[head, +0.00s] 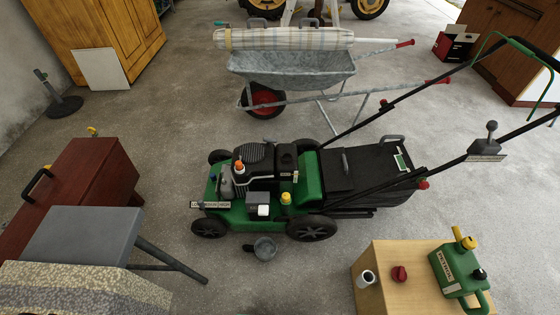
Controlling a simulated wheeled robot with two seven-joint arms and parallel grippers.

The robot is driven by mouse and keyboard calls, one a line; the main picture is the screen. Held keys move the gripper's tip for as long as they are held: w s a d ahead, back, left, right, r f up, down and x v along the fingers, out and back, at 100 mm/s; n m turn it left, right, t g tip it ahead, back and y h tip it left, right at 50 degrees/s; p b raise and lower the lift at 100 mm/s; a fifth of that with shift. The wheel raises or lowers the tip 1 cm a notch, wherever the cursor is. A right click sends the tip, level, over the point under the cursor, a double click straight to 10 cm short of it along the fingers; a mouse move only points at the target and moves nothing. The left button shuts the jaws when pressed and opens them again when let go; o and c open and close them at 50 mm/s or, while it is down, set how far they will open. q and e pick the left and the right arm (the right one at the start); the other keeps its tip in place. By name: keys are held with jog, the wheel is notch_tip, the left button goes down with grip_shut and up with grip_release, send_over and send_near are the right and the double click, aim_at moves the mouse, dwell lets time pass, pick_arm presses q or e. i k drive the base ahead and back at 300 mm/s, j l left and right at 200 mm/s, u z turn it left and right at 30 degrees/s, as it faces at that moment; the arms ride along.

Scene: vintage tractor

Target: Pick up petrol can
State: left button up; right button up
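A green petrol can (455,272) with a yellow spout, a dark cap and a pale label stands on a light wooden box (378,300) at the lower right in the head view. A red cap-like knob (399,273) and a small white cylinder (366,279) stand on the same wooden top, left of the can. Neither of my grippers shows in the head view.
A green lawn mower (312,185) stands mid-floor, its handle reaching right above the can. A wheelbarrow (290,72) is behind it. A red cabinet (90,185) and grey-topped block (75,235) stand at left. Floor between the mower and left furniture is mostly clear.

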aim_at(453, 265)
jog(key=z, duration=2)
jog(key=u, duration=1.45)
jog(key=z, duration=1)
